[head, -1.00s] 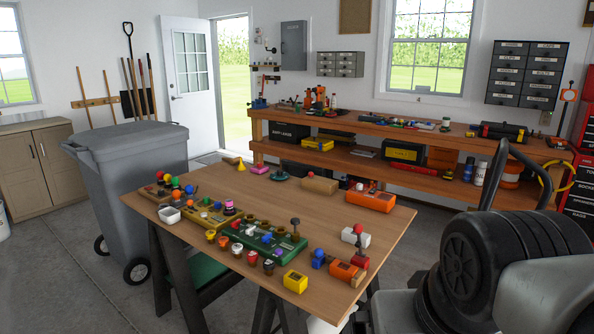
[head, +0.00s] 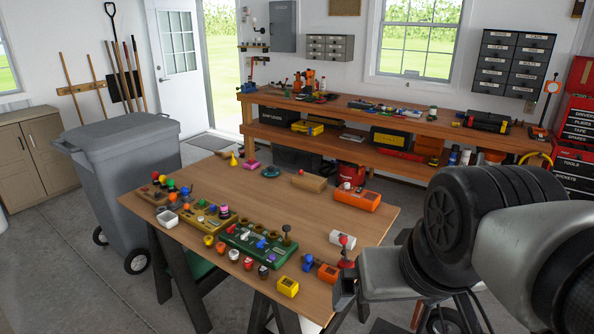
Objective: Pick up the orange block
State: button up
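A small orange block (head: 328,273) is near the table's right front edge, between a blue piece (head: 308,263) and a red knobbed piece (head: 346,262). A larger flat orange box (head: 357,200) lies at the right back, with small red and white pieces at its left end. I cannot tell which one the task means. My gripper (head: 344,291) is at the table's right front corner, just right of and in front of the small orange block and apart from it. Its fingers are too unclear to tell open from shut.
A yellow block (head: 288,287) lies left of the small orange block. A green tray (head: 253,247) with knobs and several small cups fill the front left. The table's middle is clear. A grey bin (head: 122,175) stands left; a workbench (head: 375,115) runs behind.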

aim_at(329, 273)
jog(key=i+j+z, duration=0.2)
jog(key=i+j, duration=0.25)
jog(key=i, duration=0.3)
jog(key=j+u, duration=0.15)
jog(key=i+j, duration=0.05)
jog(key=j, duration=0.05)
